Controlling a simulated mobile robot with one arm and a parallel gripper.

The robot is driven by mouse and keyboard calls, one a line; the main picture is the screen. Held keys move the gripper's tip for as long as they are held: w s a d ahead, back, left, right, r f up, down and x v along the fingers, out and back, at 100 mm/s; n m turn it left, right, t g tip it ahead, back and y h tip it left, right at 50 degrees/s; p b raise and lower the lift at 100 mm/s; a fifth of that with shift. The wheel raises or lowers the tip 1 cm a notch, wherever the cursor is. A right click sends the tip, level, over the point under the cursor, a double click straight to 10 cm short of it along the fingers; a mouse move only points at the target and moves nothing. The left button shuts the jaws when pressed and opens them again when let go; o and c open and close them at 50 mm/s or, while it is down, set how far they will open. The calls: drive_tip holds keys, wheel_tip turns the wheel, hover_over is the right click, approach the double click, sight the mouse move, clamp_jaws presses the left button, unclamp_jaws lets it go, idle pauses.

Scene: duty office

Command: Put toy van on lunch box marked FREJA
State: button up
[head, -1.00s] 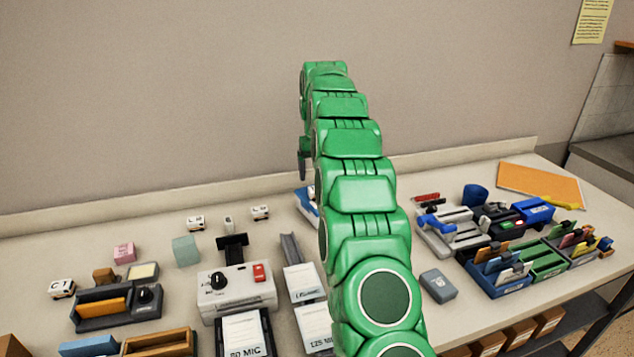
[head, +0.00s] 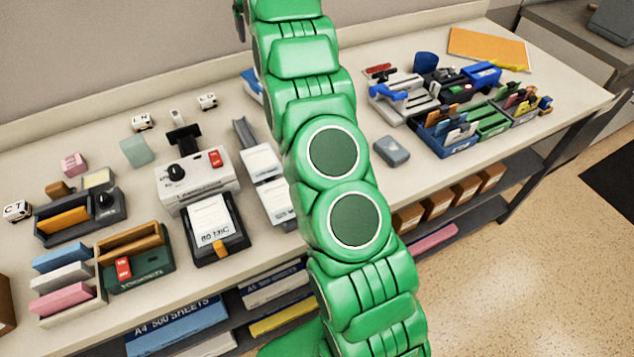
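Small white block-like things with dark markings stand on the counter in the head view: one at the far left (head: 17,211), one at the back (head: 141,121) and another beside it (head: 207,101). They may be toy vans, but they are too small to be sure. I cannot make out a lunch box marked FREJA; no readable FREJA label shows. A blue and white thing (head: 252,85) is partly hidden behind my arm. Only a dark sliver of my gripper (head: 239,20) shows at the top edge, above the back of the counter. Its fingers and anything in them are hidden.
A white machine with a red switch (head: 197,178) and a label tray (head: 213,238) fill the middle left. Blue and green organisers (head: 449,139) stand at the right. A grey-blue box (head: 391,151) sits near the front edge, with bare counter around it.

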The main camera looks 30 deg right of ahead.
drive_tip(key=s+a+r, duration=0.2)
drive_tip(key=s+a, duration=0.1)
drive_tip(key=s, duration=0.6)
drive_tip(key=s+a+r+g, duration=0.1)
drive_tip(key=s+a+r, duration=0.15)
drive_tip(key=s, duration=0.65)
drive_tip(key=s+a+r, duration=0.2)
drive_tip(key=s+a, duration=0.1)
drive_tip(key=s, duration=0.6)
drive_tip(key=s+f, duration=0.3)
drive_tip(key=s, duration=0.7)
drive_tip(key=s+a+f, duration=0.1)
drive_tip(key=s+f, duration=0.2)
drive_tip(key=s, duration=0.8)
drive_tip(key=s+a+f, duration=0.1)
drive_tip(key=s+f, duration=0.2)
drive_tip(key=s, duration=0.8)
drive_tip(key=shift+f+g, duration=0.4)
